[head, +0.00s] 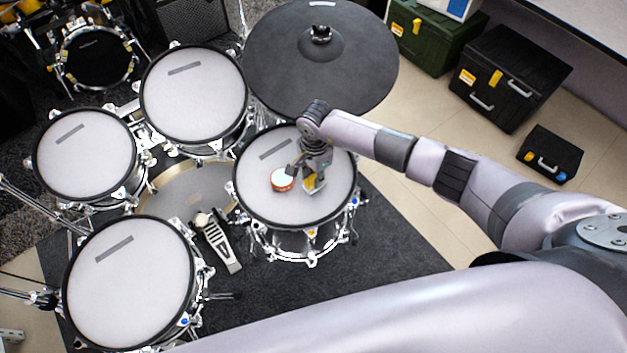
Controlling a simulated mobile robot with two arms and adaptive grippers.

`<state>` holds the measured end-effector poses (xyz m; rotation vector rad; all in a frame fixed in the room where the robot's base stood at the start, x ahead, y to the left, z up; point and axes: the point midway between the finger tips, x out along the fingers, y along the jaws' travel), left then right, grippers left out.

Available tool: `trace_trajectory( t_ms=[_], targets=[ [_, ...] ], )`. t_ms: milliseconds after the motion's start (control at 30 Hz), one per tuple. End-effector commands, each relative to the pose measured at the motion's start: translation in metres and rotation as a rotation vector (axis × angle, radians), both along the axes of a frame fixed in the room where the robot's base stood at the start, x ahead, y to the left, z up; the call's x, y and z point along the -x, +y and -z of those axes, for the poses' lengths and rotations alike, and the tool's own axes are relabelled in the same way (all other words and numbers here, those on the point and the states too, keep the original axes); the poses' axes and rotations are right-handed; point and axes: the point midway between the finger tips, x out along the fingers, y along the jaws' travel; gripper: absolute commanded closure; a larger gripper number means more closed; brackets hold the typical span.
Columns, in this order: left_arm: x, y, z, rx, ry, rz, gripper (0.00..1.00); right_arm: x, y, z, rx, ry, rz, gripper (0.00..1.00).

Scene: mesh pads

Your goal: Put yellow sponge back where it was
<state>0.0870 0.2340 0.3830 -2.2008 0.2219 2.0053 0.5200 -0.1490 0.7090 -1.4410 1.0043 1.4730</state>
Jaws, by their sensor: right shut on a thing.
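The yellow sponge (309,185) shows as a small yellow patch at my right gripper's fingertips, over the drum pad on the right (256,168). My right gripper (306,180) points down over this pad and is shut on the sponge. The gripper partly hides the sponge, and I cannot tell whether the sponge touches the pad. A small round red and white object (283,180) lies on the same pad, just left of the gripper. My left gripper is not in view.
More pale mesh pads stand at upper middle (190,110), left (85,160) and lower left (125,285). A large black cymbal pad (320,75) hangs behind my right gripper. A kick pedal (220,245) stands left of the drum. Cases (500,85) stand at the right.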

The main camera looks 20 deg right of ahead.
Motion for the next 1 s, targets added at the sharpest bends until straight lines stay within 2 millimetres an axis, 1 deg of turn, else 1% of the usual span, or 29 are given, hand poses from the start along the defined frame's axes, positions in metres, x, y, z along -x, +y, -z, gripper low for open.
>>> trace_trajectory(
  t_ms=[33, 100, 200, 500, 667, 700, 1000],
  targets=[
    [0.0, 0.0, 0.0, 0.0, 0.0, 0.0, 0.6, 0.002, 0.001, 0.009, 0.0, 0.006, 0.001, 1.0],
    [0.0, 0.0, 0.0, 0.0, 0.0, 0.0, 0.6, 0.002, 0.001, 0.02, -0.001, 0.007, 0.003, 1.0],
    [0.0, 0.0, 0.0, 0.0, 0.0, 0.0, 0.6, 0.001, 0.001, 0.029, -0.001, 0.004, 0.001, 1.0],
    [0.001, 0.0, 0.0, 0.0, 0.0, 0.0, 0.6, 0.001, 0.0, 0.032, 0.001, 0.002, 0.001, 1.0],
    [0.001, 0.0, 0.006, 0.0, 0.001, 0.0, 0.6, 0.001, 0.0, 0.037, 0.001, 0.002, 0.0, 1.0],
    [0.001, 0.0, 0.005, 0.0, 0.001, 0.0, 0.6, 0.001, 0.0, 0.036, 0.001, 0.002, 0.0, 0.74],
    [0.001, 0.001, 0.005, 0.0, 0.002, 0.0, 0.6, 0.001, 0.0, 0.036, 0.0, 0.003, 0.0, 0.56]
  ],
)
